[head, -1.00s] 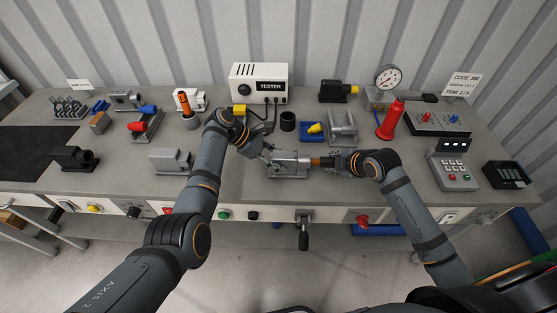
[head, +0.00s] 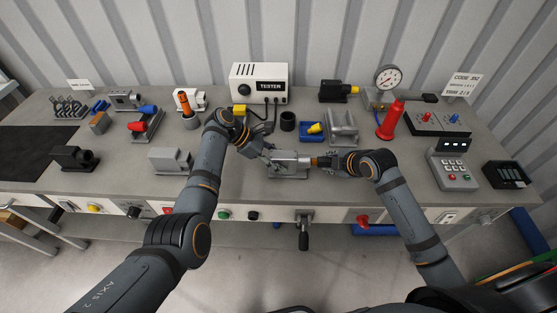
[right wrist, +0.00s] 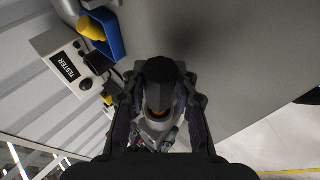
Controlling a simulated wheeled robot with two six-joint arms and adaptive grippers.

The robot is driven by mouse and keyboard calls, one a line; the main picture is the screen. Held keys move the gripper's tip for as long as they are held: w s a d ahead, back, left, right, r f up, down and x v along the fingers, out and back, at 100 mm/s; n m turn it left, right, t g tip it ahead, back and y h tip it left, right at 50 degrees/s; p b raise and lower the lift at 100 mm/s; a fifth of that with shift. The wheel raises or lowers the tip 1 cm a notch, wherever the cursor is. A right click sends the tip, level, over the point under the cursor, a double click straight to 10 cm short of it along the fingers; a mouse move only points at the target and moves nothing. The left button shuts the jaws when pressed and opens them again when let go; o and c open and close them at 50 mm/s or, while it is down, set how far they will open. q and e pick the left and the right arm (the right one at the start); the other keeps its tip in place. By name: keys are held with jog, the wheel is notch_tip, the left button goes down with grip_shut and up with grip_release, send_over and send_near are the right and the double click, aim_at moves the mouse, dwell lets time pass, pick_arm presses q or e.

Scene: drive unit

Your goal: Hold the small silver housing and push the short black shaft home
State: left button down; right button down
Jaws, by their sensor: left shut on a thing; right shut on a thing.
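The small silver housing (head: 290,164) sits on the bench at the middle. My left gripper (head: 264,153) is shut on it at its left end. My right gripper (head: 332,162) is shut on the short black shaft (right wrist: 163,72), which also has an orange part (head: 315,162) between the right gripper and the housing. The shaft lies in line with the housing's right end. In the right wrist view the orange part (right wrist: 155,114) shows between the fingers, with silver housing metal beyond it. How deep the shaft sits is hidden.
Behind stand the tester (head: 259,83), a black cup (head: 287,121), a blue tray (head: 311,131) and a grey bracket (head: 342,127). A red cone-shaped part (head: 391,119) stands behind my right arm. A grey housing (head: 170,160) stands left of my left arm. The front bench strip is clear.

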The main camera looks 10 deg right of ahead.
aim_at(326, 162)
jog(key=shift+w+a, duration=0.2)
jog(key=shift+a, duration=0.65)
jog(key=shift+w+a, duration=0.1)
jog(key=shift+a, duration=0.05)
jog(key=c, duration=1)
grip_release()
jog(key=v, duration=0.6)
jog(key=shift+s+r, duration=0.1)
jog(key=shift+s, duration=0.1)
jog(key=shift+s+r, duration=0.35)
jog(key=shift+r, duration=0.1)
pick_arm(q)
jog(key=c, duration=0.7)
grip_release()
